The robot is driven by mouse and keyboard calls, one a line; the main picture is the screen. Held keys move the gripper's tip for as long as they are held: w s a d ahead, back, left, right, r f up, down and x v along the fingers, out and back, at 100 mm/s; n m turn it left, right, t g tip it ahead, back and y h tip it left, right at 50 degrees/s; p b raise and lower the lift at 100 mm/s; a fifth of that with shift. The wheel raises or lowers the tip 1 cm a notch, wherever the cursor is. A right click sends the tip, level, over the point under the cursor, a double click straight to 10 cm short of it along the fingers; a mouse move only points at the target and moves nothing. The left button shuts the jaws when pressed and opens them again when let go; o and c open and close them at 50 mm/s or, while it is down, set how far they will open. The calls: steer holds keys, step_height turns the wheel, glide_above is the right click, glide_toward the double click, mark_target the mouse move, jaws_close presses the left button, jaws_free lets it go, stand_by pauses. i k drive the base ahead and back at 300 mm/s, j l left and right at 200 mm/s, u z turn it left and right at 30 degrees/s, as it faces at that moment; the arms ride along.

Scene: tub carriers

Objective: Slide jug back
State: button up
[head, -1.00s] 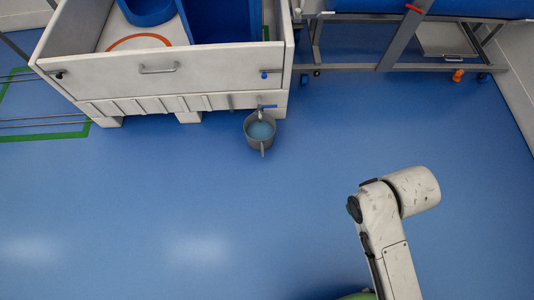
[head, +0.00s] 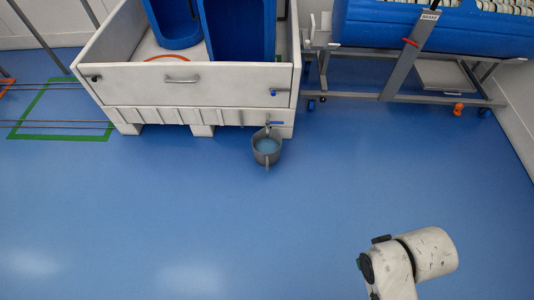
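A grey jug (head: 267,152) stands on the blue floor at the front right corner of a large white bin. It holds pale blue liquid, and its handle points toward me. A small tap with a blue lever (head: 274,123) sticks out from the bin's base, directly above the jug's back rim. I cannot tell whether the tap touches the jug. Part of my arm shows at the lower right, well apart from the jug. My gripper is outside the view.
The white bin (head: 190,85) holds blue tubs (head: 240,30). Green floor markings (head: 60,137) lie at the left. The floor before the jug is clear.

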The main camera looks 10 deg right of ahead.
mark_target(266, 151)
steer(key=i+j, duration=0.2)
steer(key=i, duration=0.3)
steer(key=i+j, duration=0.2)
steer(key=i, duration=0.3)
steer(key=i+j, duration=0.25)
steer(key=i, duration=0.2)
steer(key=i+j, duration=0.2)
steer(key=i, duration=0.3)
